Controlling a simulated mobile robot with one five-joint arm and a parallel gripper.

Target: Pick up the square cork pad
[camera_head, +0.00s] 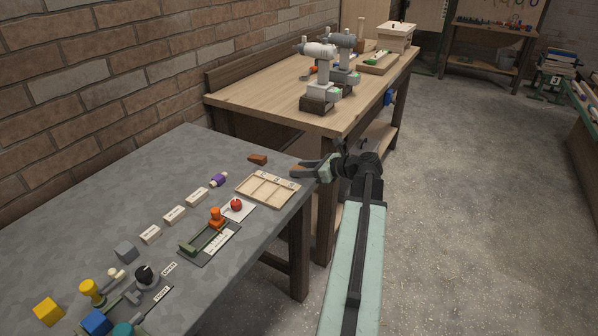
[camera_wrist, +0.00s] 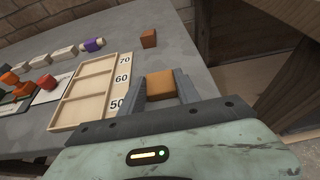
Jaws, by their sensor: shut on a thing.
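The square cork pad (camera_wrist: 160,85) is an orange-brown piece between the two fingers of my gripper (camera_wrist: 158,92) in the wrist view. In the head view my gripper (camera_head: 303,170) is by the right edge of the grey table, shut on the pad (camera_head: 297,171). The fingers hide the pad's sides. The gripper is just right of a light wooden tray. I cannot tell exactly how high the pad is above the table.
The wooden tray (camera_head: 265,188) has compartments marked 50, 60 and 70 in the wrist view. A reddish-brown block (camera_head: 258,159) lies behind it on the grey table (camera_head: 95,205). A red ball (camera_head: 236,204) and stamp-like items stand left. A wooden workbench (camera_head: 275,85) holds drill-like tools.

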